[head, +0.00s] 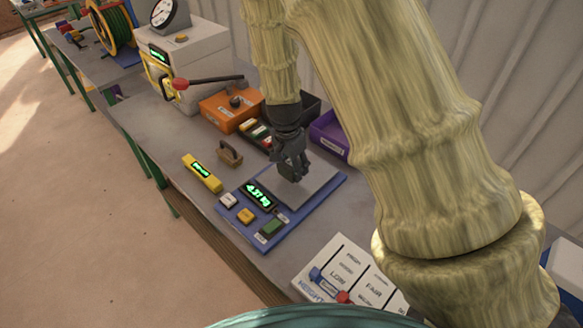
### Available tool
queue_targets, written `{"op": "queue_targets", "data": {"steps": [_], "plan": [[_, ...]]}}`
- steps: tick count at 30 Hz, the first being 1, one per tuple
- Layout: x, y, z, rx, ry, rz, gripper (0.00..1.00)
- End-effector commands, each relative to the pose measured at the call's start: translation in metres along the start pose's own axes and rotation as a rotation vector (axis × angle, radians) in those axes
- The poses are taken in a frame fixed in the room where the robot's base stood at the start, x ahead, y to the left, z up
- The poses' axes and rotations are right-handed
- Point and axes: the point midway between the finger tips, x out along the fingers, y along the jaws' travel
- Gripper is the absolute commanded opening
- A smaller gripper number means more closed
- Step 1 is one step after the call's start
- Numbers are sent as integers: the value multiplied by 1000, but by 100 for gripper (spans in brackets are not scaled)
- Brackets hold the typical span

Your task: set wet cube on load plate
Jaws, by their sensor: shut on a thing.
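My gripper (292,168) points down over the grey load plate (314,189) of a blue scale (278,243). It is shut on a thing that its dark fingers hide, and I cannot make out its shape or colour. The fingertips are at or just above the plate's back left part; I cannot tell whether the held thing touches it. The scale's green display (257,194) seems to read 4.37 kg, its sign unclear. I cannot pick out the wet cube by sight.
A yellow device (202,173) and a brown wooden object (229,153) lie left of the scale. Behind are an orange box (231,108), a dark tray of blocks, a purple bin (329,136) and a gauge machine (180,60) with a red-knobbed lever. A labelled white board (343,268) lies in front.

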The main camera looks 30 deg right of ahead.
Motion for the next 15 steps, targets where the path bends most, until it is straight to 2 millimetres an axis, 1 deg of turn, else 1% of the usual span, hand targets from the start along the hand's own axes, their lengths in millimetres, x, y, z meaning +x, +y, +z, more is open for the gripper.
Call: {"op": "queue_targets", "data": {"steps": [3, 8, 15], "plan": [[1, -7, -4, 0, 1, 0, 11], [4, -7, -3, 0, 0, 1, 11], [23, -6, -1, 1, -1, 2, 11]]}}
